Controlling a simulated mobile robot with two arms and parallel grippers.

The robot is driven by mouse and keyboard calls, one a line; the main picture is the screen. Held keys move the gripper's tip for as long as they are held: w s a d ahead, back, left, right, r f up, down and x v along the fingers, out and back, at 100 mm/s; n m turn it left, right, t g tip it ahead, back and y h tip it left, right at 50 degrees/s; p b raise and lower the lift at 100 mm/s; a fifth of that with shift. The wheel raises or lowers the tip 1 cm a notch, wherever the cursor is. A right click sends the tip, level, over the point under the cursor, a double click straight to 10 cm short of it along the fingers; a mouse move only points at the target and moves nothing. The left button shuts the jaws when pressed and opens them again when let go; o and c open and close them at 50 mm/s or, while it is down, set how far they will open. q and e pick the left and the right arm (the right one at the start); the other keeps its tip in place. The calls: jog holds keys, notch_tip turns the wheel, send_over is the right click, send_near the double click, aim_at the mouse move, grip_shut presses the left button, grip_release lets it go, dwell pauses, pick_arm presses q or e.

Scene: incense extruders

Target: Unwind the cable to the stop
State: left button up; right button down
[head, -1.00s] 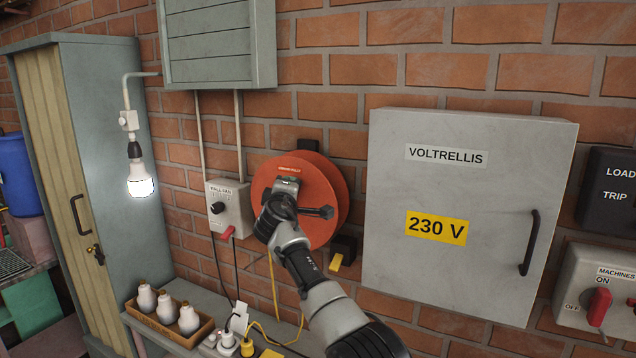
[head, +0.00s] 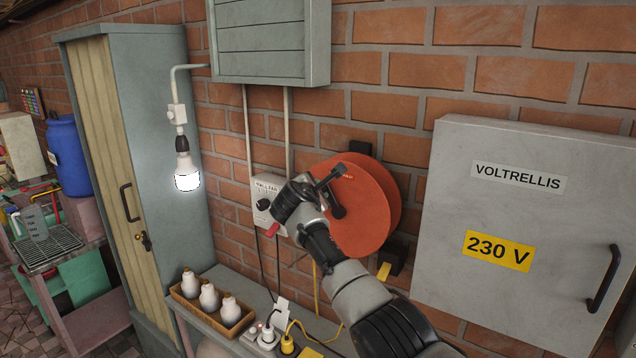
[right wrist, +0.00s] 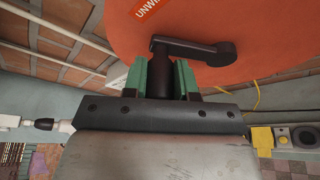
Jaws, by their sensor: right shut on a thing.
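An orange cable reel (head: 372,213) hangs on the brick wall and carries a black crank. The crank (head: 336,195) shows at the reel's left side, partly behind my right gripper (head: 314,190). In the right wrist view, my right gripper's green fingers (right wrist: 161,82) are shut around the crank's dark handle (right wrist: 160,62), and the crank arm (right wrist: 190,47) runs right across the orange face. A label starting "UNWI" (right wrist: 150,8) is cut off at the top. Yellow cable (head: 316,290) hangs below the reel. My left gripper is not in view.
A grey 230 V cabinet (head: 530,215) stands close right of the reel. A switch box (head: 268,186) is on the wall at its left. Below are a bench with a bulb tray (head: 190,309) and plugs. A black block with a yellow tab (head: 384,271) sits below the reel.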

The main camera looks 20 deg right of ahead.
jog(key=shift+w+a+f+n, duration=0.1)
jog(key=shift+w+a+n, duration=0.15)
jog(key=shift+n, duration=0.15)
jog(key=shift+w+a+f+n+g, duration=0.2)
jog(key=shift+f+n+g, duration=0.1)
jog(key=shift+n+g, duration=0.15)
jog(key=c, duration=0.9)
grip_release()
jog(key=shift+s, duration=0.1)
jog(key=b+v, duration=0.4)
jog(key=v, duration=0.6)
jog(key=shift+s+a, duration=0.15)
jog(key=shift+a, duration=0.15)
